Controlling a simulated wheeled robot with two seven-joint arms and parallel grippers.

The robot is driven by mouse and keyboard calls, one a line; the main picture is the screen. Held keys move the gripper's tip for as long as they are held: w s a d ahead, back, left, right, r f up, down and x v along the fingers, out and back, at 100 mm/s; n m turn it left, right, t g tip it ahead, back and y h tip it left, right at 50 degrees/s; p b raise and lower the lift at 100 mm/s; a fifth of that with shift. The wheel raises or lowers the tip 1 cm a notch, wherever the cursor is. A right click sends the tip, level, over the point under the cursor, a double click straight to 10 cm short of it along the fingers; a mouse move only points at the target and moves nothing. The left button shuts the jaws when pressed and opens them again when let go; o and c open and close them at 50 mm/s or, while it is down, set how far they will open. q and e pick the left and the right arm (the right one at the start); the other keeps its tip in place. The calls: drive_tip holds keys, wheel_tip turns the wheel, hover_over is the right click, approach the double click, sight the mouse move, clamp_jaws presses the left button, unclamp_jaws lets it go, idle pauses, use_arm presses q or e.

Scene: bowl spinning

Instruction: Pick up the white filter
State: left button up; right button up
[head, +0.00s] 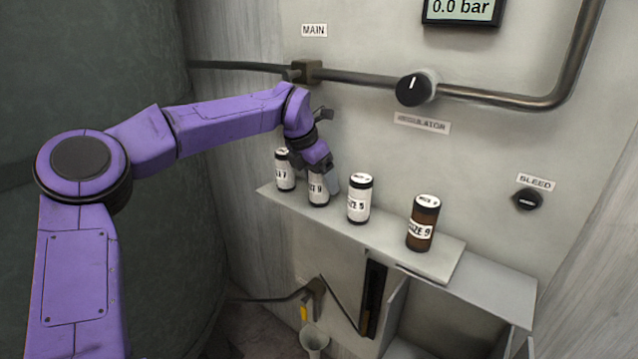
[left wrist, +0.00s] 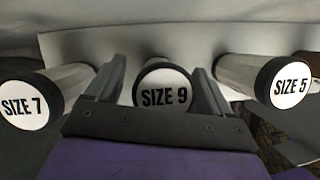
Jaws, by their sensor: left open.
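Three white canisters with black rims stand on a grey shelf (head: 390,240). They are SIZE 7 (head: 285,172), SIZE 9 (head: 318,190) and SIZE 5 (head: 359,200). A brown SIZE 9 canister (head: 423,224) stands at the right. My left gripper (head: 318,168) is over the white SIZE 9 one and hides its top in the head view. In the left wrist view the SIZE 9 cap (left wrist: 163,94) lies between the two open fingers of my left gripper (left wrist: 160,80). SIZE 7 (left wrist: 25,98) is left of the fingers, SIZE 5 (left wrist: 285,82) right. Contact cannot be told. My right gripper is not in view.
A wall stands behind the shelf, with a pipe (head: 490,95), a black regulator knob (head: 413,90) and a bleed knob (head: 527,199). SIZE 7 and SIZE 5 stand close on either side of my left gripper. A funnel (head: 314,340) hangs below the shelf.

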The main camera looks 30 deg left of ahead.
use_arm(q)
drive_tip(key=c, duration=1.1)
drive_tip(key=shift+r, duration=0.1)
drive_tip(key=shift+r, duration=0.55)
drive_tip(key=s+d+r+p, duration=0.1)
drive_tip(key=s+d+r, duration=0.1)
drive_tip(key=s+r, duration=1.2)
wheel_tip(320, 180, up, 2)
drive_tip(key=shift+d+r, duration=0.2)
drive_tip(key=shift+d, duration=0.1)
drive_tip(key=shift+w, duration=0.1)
